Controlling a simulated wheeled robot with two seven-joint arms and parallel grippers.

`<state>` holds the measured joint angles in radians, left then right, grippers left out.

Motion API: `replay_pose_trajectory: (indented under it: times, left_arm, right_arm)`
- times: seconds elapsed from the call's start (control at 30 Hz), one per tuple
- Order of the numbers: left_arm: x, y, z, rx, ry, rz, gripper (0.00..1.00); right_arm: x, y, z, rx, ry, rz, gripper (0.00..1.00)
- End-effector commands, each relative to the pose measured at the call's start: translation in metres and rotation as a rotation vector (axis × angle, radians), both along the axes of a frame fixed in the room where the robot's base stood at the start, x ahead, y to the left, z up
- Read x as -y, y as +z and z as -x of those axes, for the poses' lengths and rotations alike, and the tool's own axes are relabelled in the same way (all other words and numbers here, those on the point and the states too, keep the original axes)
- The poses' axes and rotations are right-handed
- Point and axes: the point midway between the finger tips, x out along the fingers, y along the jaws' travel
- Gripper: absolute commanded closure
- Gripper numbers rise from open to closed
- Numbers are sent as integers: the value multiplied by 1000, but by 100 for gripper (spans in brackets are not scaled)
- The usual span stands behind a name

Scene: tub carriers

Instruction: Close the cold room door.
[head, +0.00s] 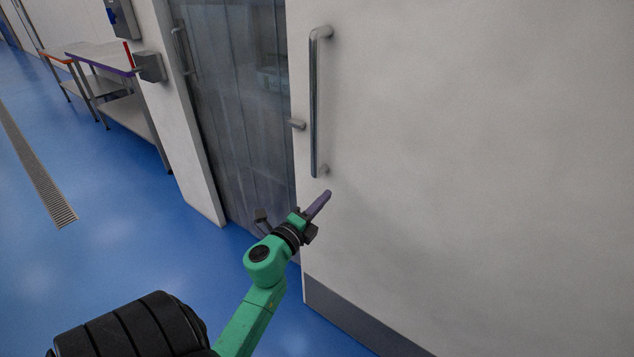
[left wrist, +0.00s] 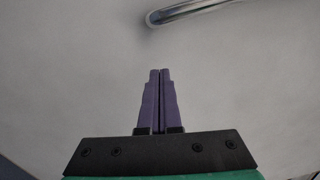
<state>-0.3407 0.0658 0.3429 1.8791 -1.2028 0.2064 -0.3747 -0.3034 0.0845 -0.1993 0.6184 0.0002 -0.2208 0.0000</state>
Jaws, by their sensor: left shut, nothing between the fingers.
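The cold room door (head: 450,150) is a large white panel with a grey lower strip, filling the right of the head view. It stands partly open, with strip curtains (head: 235,100) showing in the opening to its left. A vertical metal bar handle (head: 314,105) is on the door near its left edge. My left gripper (head: 326,194), green with purple fingers, is just below the handle's lower end, in front of the door. In the left wrist view its fingers (left wrist: 159,85) are shut and empty, with part of the handle (left wrist: 190,10) above them. Whether they touch the door is unclear.
A white door frame post (head: 180,110) stands left of the opening, with a grey box (head: 150,67) on it. Steel tables (head: 110,85) stand further back on the left. The blue floor (head: 110,220) is clear there, with a drain grate (head: 38,170).

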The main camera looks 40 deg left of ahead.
Motion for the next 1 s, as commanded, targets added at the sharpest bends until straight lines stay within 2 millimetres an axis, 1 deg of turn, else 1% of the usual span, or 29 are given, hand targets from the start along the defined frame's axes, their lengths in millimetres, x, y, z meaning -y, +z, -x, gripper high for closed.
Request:
replay_pose_trajectory:
  times: [0.03,0.1,0.2,0.33,0.43,0.83,1.0]
  left_arm:
    - [-1,4,-12,3,-1,2,100]
    - [-3,4,-25,1,0,1,100]
    - [-24,7,-25,0,1,0,100]
    - [-37,8,-27,-1,0,2,100]
    - [-41,8,-27,-1,0,3,100]
    - [-43,7,-26,-1,0,3,100]
    - [-54,7,-25,0,2,2,100]
  right_arm:
    - [-4,4,0,0,0,-6,100]
    - [-10,6,0,-1,-1,-13,100]
    - [-13,9,0,-1,0,-17,100]
    - [-9,11,0,0,1,-12,100]
    - [-6,12,-1,1,1,-8,100]
    - [-2,11,-3,7,-2,-3,100]
    - [0,10,-4,7,-1,0,100]
